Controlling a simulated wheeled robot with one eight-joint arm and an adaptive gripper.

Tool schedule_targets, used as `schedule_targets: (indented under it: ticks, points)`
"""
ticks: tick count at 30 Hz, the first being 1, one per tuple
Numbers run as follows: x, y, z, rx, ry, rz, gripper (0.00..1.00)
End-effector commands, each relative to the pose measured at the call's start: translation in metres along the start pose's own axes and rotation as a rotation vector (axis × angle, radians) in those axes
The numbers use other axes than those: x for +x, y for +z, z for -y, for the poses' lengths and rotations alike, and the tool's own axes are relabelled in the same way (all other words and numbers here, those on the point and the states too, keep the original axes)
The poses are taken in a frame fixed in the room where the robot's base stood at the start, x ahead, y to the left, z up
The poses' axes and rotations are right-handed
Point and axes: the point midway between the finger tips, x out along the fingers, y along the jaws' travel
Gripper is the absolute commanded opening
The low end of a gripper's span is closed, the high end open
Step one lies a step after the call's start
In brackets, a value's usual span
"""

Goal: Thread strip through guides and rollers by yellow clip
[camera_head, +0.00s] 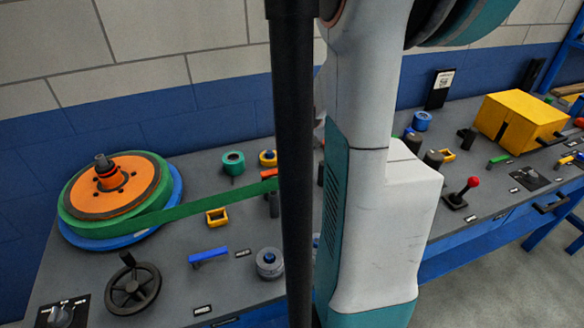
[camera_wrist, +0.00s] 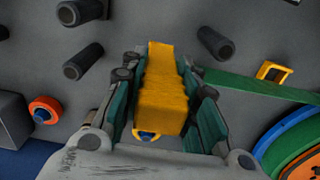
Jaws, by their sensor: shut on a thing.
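The yellow clip (camera_wrist: 163,90) sits between the two teal fingers of my gripper (camera_wrist: 163,78) in the wrist view, and the gripper is shut on it. The green strip (camera_wrist: 250,88) runs from beside the clip to the reel at the right of that view. In the head view the strip (camera_head: 190,210) leaves the orange and green reel (camera_head: 115,187) and runs right until the black pole hides it. A yellow guide (camera_head: 217,216) stands beside the strip; it also shows in the wrist view (camera_wrist: 273,72). My gripper and the clip are hidden in the head view.
Several black rollers, such as one (camera_wrist: 83,60) left of the clip and one (camera_wrist: 215,43) right of it, stand on the grey panel. An orange roller (camera_wrist: 45,110) is at left. A handwheel (camera_head: 133,288), red-knobbed lever (camera_head: 470,184) and yellow box (camera_head: 520,118) stand on the bench.

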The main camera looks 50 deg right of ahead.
Motion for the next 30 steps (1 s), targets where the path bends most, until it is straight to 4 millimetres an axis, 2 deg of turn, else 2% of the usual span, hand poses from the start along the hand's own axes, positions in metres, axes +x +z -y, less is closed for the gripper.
schedule_targets:
  ticks: [5,30]
  points:
    - [0.0,0.0,-0.003,0.001,0.0,0.0,0.01]
    - [0.0,0.0,-0.049,0.002,0.001,0.0,0.01]
